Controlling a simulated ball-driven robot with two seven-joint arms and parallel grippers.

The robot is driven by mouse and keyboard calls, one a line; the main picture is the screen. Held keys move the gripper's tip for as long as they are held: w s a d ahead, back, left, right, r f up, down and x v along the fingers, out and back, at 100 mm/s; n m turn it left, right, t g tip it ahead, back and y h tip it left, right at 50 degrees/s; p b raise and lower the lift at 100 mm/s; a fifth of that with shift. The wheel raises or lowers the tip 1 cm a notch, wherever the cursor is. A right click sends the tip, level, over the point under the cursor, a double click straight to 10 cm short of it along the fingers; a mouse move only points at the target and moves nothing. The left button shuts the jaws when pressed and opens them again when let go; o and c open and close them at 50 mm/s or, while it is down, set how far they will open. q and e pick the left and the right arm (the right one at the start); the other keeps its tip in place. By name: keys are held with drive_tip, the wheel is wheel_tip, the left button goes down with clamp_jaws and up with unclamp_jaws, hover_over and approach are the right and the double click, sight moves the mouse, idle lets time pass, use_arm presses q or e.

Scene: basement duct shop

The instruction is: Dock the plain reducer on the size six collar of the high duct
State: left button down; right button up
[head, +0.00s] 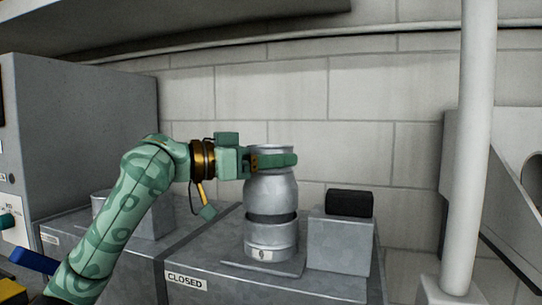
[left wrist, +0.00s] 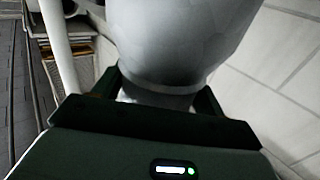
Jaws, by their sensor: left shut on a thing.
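The plain reducer (head: 270,192) is a silver metal piece, narrow at the top and wide below, standing upright in the head view. My left gripper (head: 273,161) is shut around its narrow upper neck. The reducer also fills the top of the left wrist view (left wrist: 180,45), between the two dark fingers. Directly below it is a round metal collar (head: 283,240) whose small label looks like a 6. A dark band lies between reducer and collar, and I cannot tell whether they are fully seated. The collar stands on the high duct (head: 215,272). My right gripper is out of view.
Right of the collar, a grey block (head: 340,243) carries a black roll (head: 349,203). A label reading CLOSED (head: 187,282) is on the duct front. A white vertical pipe (head: 471,150) stands at right. A grey cabinet (head: 80,130) stands at left.

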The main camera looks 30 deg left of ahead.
use_arm(q)
drive_tip(key=shift+f, duration=0.35)
drive_tip(key=shift+f+b, duration=0.3)
drive_tip(key=shift+b, duration=0.15)
drive_tip(key=shift+c, duration=2.2)
unclamp_jaws()
